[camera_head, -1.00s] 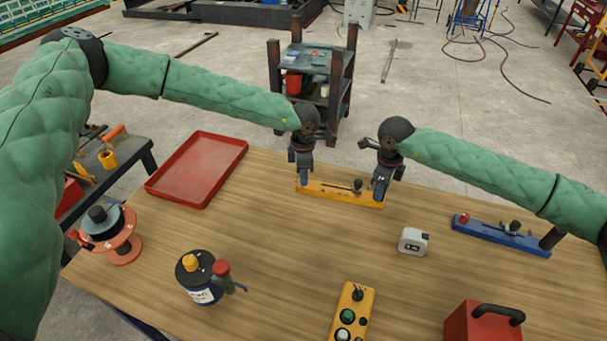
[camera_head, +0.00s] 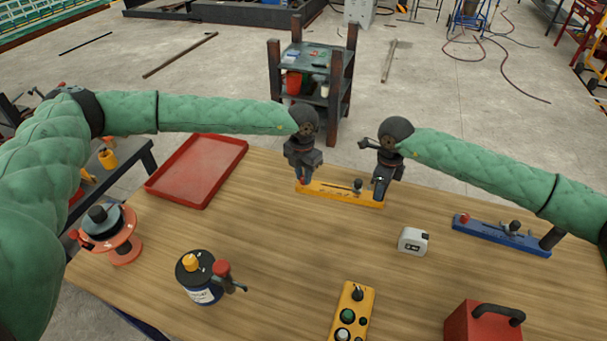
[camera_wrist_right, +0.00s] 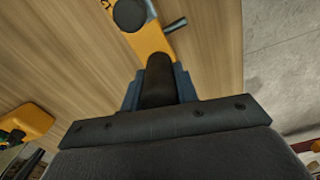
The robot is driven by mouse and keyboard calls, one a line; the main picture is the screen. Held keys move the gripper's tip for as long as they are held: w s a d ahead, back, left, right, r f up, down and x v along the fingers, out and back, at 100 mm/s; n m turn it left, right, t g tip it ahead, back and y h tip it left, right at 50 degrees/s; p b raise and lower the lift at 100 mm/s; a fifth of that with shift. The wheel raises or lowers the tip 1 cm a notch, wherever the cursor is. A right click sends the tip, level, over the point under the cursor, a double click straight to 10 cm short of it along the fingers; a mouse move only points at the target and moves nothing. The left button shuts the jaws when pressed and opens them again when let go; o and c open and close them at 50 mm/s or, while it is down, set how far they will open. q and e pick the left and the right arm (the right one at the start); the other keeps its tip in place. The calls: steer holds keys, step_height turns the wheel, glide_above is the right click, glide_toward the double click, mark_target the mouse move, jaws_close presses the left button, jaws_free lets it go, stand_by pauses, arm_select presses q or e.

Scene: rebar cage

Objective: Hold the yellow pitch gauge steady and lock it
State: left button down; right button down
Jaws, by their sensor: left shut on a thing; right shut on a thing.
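The yellow pitch gauge (camera_head: 340,193) lies flat along the far edge of the wooden table, with a dark knob (camera_head: 358,186) on top right of centre. My left gripper (camera_head: 304,181) is shut at its left end; the exact part held is hidden. My right gripper (camera_head: 380,192) is shut at its right end. In the right wrist view, its blue fingers (camera_wrist_right: 158,88) close around a dark upright cylinder (camera_wrist_right: 158,78) at the end of the gauge (camera_wrist_right: 146,36). The dark knob (camera_wrist_right: 130,14) with a small lever (camera_wrist_right: 175,24) shows beyond.
A similar blue gauge (camera_head: 500,236) lies to the right. A white tape measure (camera_head: 413,241), yellow control box (camera_head: 351,315), red box (camera_head: 482,325), blue canister (camera_head: 201,281), orange reel (camera_head: 122,243) and red tray (camera_head: 198,170) are on the table. The middle is clear.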

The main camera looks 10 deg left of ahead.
mark_target(302, 177)
arm_select(q)
steer(key=shift+n, duration=1.3)
steer(key=c, duration=1.3)
jaws_free()
steer(key=shift+o, duration=0.2)
step_height(302, 177, up, 12)
steer(key=shift+a, duration=0.2)
arm_select(e)
steer(key=c, duration=1)
jaws_free()
